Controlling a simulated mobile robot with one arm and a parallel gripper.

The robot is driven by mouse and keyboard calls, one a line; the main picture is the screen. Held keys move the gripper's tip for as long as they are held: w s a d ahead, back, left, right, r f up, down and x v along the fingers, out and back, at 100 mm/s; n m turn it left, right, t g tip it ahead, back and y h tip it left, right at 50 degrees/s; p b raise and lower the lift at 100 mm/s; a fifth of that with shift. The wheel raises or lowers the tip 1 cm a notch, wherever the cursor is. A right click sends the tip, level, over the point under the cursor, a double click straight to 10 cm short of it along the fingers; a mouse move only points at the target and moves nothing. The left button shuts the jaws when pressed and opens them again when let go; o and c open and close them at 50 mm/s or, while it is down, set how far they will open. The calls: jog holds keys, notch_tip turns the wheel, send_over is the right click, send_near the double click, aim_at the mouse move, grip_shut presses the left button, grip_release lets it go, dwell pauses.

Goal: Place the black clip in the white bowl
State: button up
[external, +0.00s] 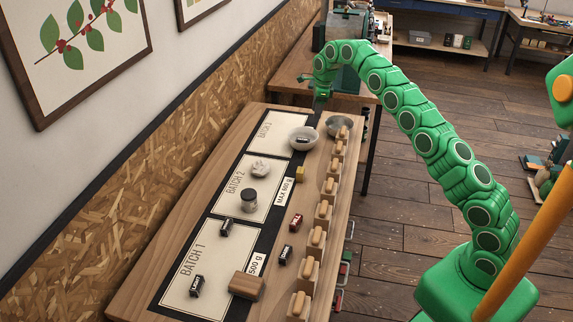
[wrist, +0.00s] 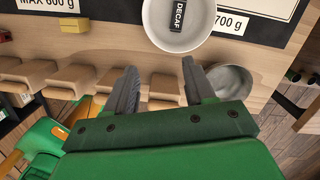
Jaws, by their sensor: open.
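The white bowl (external: 303,138) stands at the far end of the wooden table, on the edge of the Batch 3 mat area. In the wrist view the white bowl (wrist: 172,40) is at the top, with a black clip (wrist: 202,18) labelled DECAF lying inside it. The clip also shows in the bowl in the external view (external: 302,140). My gripper (external: 318,105) is above the table's far end, beyond the white bowl. In the wrist view my gripper (wrist: 160,72) has its fingers apart with nothing between them.
A grey metal bowl (external: 340,125) stands right of the white bowl. Wooden blocks (external: 323,213) line the right edge.

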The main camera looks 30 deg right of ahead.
jog(key=s+d+r+n, duration=0.2)
jog(key=s+r+n, duration=0.15)
jog(key=s, duration=0.55)
jog(key=s+d+r+n+g, duration=0.1)
jog(key=s+r+n, duration=0.3)
jog(key=s, duration=0.5)
jog(key=s+d+r+n, duration=0.25)
jog(key=s+n, duration=0.25)
jog(key=s, duration=0.4)
jog(key=s+d+f+n, duration=0.2)
jog(key=s+n, duration=0.1)
jog(key=s, duration=0.9)
jog(key=s+d+f+n+g+h, duration=0.1)
jog(key=s+d+f+n, duration=0.1)
jog(key=s, duration=1)
jog(key=s+d+f+n, duration=0.2)
jog(key=s+n, duration=0.4)
jog(key=s, duration=0.6)
jog(key=shift+s+f+g+h, duration=0.3)
jog(key=shift+s+f, duration=0.05)
jog(key=shift+f, duration=0.55)
